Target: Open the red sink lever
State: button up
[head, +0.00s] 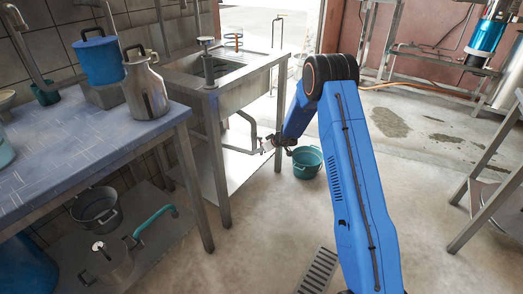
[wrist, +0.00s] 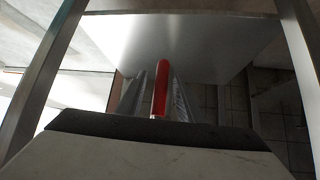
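The red lever (wrist: 161,88) shows in the wrist view as a narrow upright red bar in the middle of the picture. My gripper (wrist: 159,82) has one grey finger on each side of it, with narrow gaps visible between fingers and lever. The fingers look open around the lever, and I see no clear contact. In the head view my gripper (head: 265,146) is low beside the metal sink (head: 240,96), near its drain pipe. The lever cannot be made out clearly there. The lever's lower end is hidden by the gripper body in the wrist view.
A green bucket (head: 307,161) stands on the floor just right of my gripper. The sink's front leg (head: 216,160) and lower shelf are close on the left. A blue-topped table (head: 80,150) holds a metal can (head: 145,88). The floor at right is mostly clear.

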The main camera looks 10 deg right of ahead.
jog(key=v, duration=1.7)
jog(key=shift+r, duration=0.2)
jog(key=shift+s, duration=0.1)
jog(key=s+a+r+m+g, duration=0.1)
jog(key=s+a+r, duration=0.3)
jog(key=s+r, duration=0.8)
jog(key=s+a+r+g, duration=0.1)
jog(key=s+a+r, duration=0.3)
jog(key=s+r, duration=0.8)
jog(key=s+d+m+h, duration=0.1)
jog(key=s+d+m, duration=0.1)
jog(key=s, duration=0.9)
jog(key=s+d+m+h, duration=0.2)
jog(key=s+d, duration=0.2)
jog(key=s, duration=0.7)
jog(key=s+d+m+h, duration=0.1)
jog(key=s+d+h, duration=0.1)
jog(key=s, duration=0.9)
jog(key=shift+d+f+m+g, duration=0.3)
jog(key=shift+d+m+g, duration=0.1)
jog(key=shift+d, duration=0.1)
